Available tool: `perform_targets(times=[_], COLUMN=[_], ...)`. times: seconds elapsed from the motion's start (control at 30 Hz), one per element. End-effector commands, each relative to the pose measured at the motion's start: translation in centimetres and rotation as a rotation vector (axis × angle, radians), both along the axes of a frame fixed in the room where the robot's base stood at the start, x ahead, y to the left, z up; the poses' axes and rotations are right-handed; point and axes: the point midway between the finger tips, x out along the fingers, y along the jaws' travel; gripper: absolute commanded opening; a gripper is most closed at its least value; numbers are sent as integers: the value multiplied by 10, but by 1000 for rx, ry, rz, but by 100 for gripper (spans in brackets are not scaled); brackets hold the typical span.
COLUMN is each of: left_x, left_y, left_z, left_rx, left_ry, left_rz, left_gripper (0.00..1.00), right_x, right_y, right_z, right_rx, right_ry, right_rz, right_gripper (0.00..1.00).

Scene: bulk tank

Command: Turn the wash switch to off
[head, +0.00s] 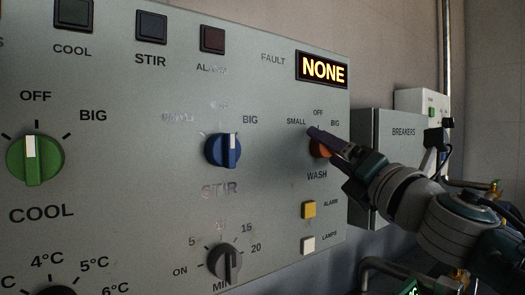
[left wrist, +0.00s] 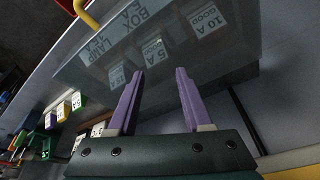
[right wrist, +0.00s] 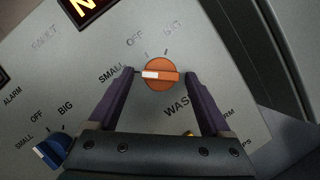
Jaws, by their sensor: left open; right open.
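The wash switch is an orange round knob (head: 319,151) on the grey panel, partly hidden behind my right gripper (head: 316,132) in the head view. In the right wrist view the knob (right wrist: 163,83) shows whole, and its white mark points at the tick beside SMALL. The OFF label (right wrist: 135,40) lies above it, between SMALL and BIG. My right gripper (right wrist: 158,74) is open, with one finger on each side of the knob; contact is unclear. My left gripper (left wrist: 159,72) is open and empty, outside the head view.
A blue stir knob (head: 223,150) and green cool knob (head: 35,157) are left of the wash switch. Yellow alarm (head: 309,210) and white lamps (head: 308,245) buttons sit below. A breakers box (head: 403,150) stands right. A labelled grey box (left wrist: 170,60) faces my left gripper.

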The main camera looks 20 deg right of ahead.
Motion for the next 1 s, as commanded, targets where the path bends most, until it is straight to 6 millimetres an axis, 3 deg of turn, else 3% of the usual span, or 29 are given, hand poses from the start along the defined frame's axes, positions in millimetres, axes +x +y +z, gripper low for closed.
perform_targets(times=[0.13,0.83,1.0], left_x=[0,1,1], left_y=[0,-2,-3], left_z=[0,0,2], left_rx=[0,-10,-10], left_ry=[-1,-2,-2], left_rz=[0,7,7], left_gripper=[50,50,50], right_x=[0,0,0], right_y=[0,0,0], right_z=[0,0,0], right_rx=[1,1,5], right_ry=[0,0,2], right_rz=[0,0,0], right_gripper=[80,1,0])
